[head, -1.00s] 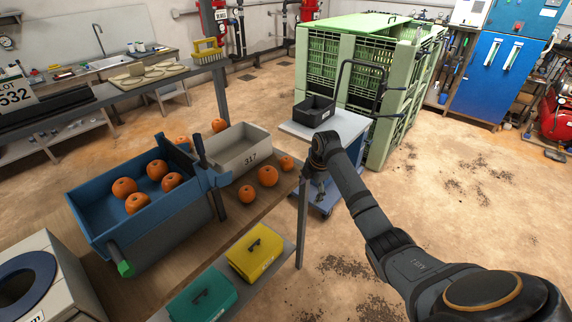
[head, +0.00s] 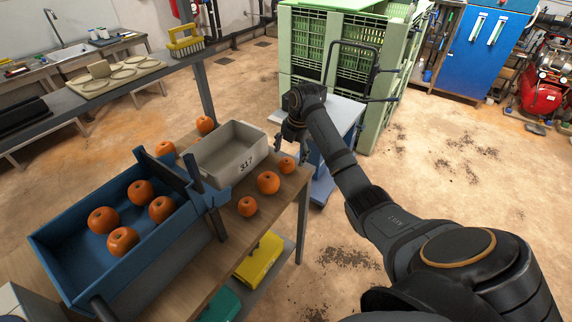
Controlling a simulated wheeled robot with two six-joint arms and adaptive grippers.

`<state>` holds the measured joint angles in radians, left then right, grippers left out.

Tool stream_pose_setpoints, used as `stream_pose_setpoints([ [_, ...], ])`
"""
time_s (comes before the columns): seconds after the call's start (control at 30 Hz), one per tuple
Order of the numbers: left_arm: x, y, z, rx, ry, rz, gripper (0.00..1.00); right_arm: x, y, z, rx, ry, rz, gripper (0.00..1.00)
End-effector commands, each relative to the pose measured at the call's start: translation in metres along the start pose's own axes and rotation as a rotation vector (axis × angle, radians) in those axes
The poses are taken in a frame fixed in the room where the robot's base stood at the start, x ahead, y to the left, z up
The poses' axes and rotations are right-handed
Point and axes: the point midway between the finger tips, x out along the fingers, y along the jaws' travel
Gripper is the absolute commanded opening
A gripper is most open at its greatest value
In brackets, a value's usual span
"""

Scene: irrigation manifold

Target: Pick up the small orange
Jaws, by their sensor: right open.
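Several oranges show in the head view. The smallest-looking orange (head: 287,164) sits on the wooden tabletop near its right edge. A larger orange (head: 268,182) and another orange (head: 247,206) stand to its left and nearer to me. My right gripper (head: 284,142) is open and empty, pointing down just above and behind the smallest orange in the picture. It looks apart from the orange, though the exact gap is hard to tell. My left gripper is not in view.
A grey bin marked 317 (head: 204,162) stands just left of the small orange. A blue tilted bin (head: 68,237) holds several oranges. More oranges (head: 205,124) lie behind the grey bin. A yellow box (head: 262,255) sits on a lower shelf.

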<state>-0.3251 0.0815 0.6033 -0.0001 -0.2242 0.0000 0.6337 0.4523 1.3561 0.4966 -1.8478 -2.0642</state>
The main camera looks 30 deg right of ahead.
Motion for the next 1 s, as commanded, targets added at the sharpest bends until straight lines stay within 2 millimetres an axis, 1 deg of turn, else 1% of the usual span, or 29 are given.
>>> stream_pose_setpoints([
  [0.07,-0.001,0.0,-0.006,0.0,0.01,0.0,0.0,0.005,0.0,0.0,0.0,0.0,0.0,0.78],
  [0.17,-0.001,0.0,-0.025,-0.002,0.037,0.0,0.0,0.007,0.0,0.0,0.0,0.0,0.0,0.78],
  [0.2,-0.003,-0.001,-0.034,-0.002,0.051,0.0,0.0,0.009,0.0,0.0,0.0,0.001,0.0,0.78],
  [0.27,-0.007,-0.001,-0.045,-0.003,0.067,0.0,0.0,0.016,0.0,-0.001,0.0,0.002,-0.002,0.78],
  [0.3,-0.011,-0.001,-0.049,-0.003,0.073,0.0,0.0,0.022,0.0,-0.002,0.0,0.003,-0.003,0.78],
  [0.37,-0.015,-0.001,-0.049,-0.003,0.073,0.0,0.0,0.033,0.001,-0.002,0.001,0.003,-0.002,0.78],
  [0.4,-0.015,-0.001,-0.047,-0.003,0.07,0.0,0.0,0.041,0.001,-0.002,0.001,0.003,-0.002,0.78],
  [0.5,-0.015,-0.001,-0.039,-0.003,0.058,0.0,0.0,0.054,0.001,-0.002,0.0,0.001,-0.001,0.78],
  [0.63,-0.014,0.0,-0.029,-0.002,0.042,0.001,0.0,0.059,0.001,-0.001,-0.001,-0.001,0.0,0.78],
  [0.77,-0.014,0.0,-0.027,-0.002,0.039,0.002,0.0,0.058,0.001,-0.001,0.0,-0.001,0.0,0.78],
  [1.0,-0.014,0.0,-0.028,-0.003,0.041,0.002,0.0,0.058,0.001,-0.001,0.0,-0.001,0.0,0.46],
])
